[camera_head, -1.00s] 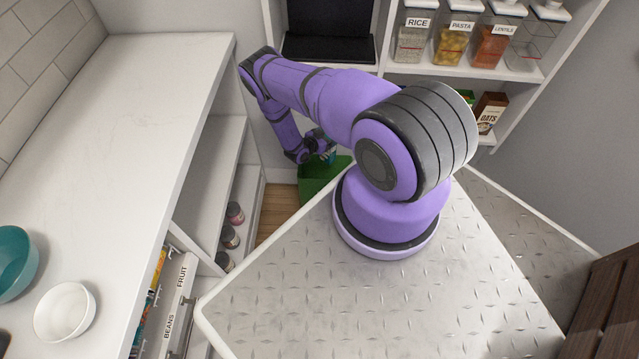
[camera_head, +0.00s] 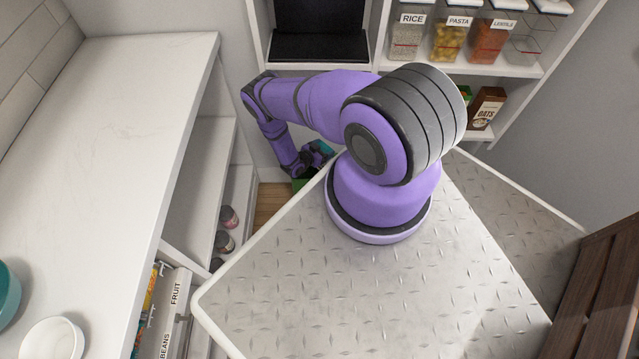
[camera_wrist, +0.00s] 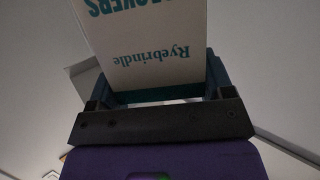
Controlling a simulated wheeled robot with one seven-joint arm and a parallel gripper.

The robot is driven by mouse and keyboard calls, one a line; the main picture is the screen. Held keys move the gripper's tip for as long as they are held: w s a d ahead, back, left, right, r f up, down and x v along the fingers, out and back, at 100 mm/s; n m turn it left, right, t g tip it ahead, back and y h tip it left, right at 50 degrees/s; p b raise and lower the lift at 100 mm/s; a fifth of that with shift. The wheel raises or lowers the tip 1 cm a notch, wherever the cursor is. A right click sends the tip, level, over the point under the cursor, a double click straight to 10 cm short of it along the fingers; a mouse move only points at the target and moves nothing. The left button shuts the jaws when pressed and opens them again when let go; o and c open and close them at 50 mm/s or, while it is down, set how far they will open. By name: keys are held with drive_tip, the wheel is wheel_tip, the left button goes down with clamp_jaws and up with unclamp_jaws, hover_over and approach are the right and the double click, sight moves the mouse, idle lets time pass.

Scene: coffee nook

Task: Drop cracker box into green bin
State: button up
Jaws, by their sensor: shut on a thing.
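The cracker box (camera_wrist: 150,50) is white with teal lettering in the wrist view, held between the two fingers of my gripper. Its far end runs out of the top of that view. In the head view my gripper (camera_head: 318,152) is low beyond my base, with a small teal part of the box beside it. The green bin (camera_head: 300,184) stands on the floor just below my gripper in the head view. Most of the bin is hidden by my base and arm, so the exact gap between box and bin cannot be told.
A white counter (camera_head: 90,130) with open shelves runs along the left. A white bowl (camera_head: 52,340) sits at its near end. A shelf unit at the back holds labelled food containers (camera_head: 447,42) and an oats box (camera_head: 487,108). A little wooden floor (camera_head: 270,203) shows left of the bin.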

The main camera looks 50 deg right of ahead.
drive_tip(key=o, duration=1.3)
drive_tip(key=shift+a, duration=0.15)
drive_tip(key=v, duration=1)
drive_tip(key=shift+a, duration=0.25)
drive_tip(key=shift+r, duration=0.1)
